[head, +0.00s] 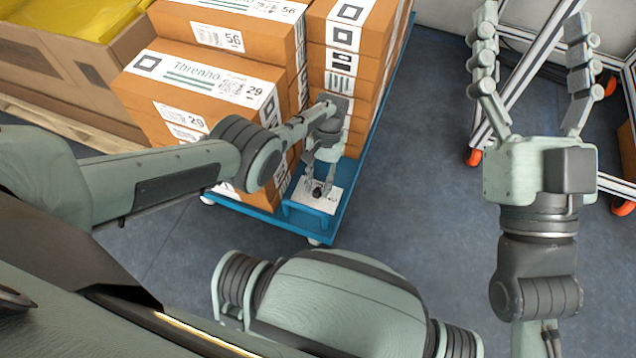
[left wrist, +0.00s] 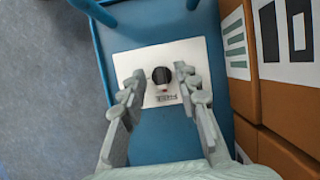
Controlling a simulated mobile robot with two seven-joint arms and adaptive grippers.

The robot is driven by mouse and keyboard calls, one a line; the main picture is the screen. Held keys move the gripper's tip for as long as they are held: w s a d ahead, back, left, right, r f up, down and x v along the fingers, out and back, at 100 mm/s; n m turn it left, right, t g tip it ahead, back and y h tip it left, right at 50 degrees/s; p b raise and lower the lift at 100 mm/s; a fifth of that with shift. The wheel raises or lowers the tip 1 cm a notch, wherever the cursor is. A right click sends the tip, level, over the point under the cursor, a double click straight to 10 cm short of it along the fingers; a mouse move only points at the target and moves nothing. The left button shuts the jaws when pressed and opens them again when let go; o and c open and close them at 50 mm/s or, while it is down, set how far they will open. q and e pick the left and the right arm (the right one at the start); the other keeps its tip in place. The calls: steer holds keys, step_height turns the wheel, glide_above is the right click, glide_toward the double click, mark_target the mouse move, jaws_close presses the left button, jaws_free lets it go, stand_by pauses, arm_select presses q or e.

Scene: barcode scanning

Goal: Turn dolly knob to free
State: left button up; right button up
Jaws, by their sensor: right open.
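The dolly knob (left wrist: 162,76) is small, round and dark, with a light and reddish mark on its lower side. It stands on a white printed plate (left wrist: 190,48) on the blue dolly (left wrist: 150,145). In the head view the knob (head: 317,191) shows below my left gripper (head: 318,182). In the left wrist view the fingertips of my left gripper (left wrist: 160,73) are apart, one on either side of the knob, with a visible gap on the left. I cannot tell whether the right finger touches it. My right gripper (head: 530,22) is open and empty, away from the dolly.
Stacked orange-brown boxes (head: 190,85) stand on the dolly beside the plate. A large carton with yellow lining (head: 65,20) is on a pallet at the far left. A white wheeled frame (head: 535,65) stands behind my right gripper. The floor (head: 420,150) between is clear.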

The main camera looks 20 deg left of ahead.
mark_target(318, 187)
arm_select(q)
step_height(318, 187, up, 10)
stand_by(0.9)
stand_by(0.3)
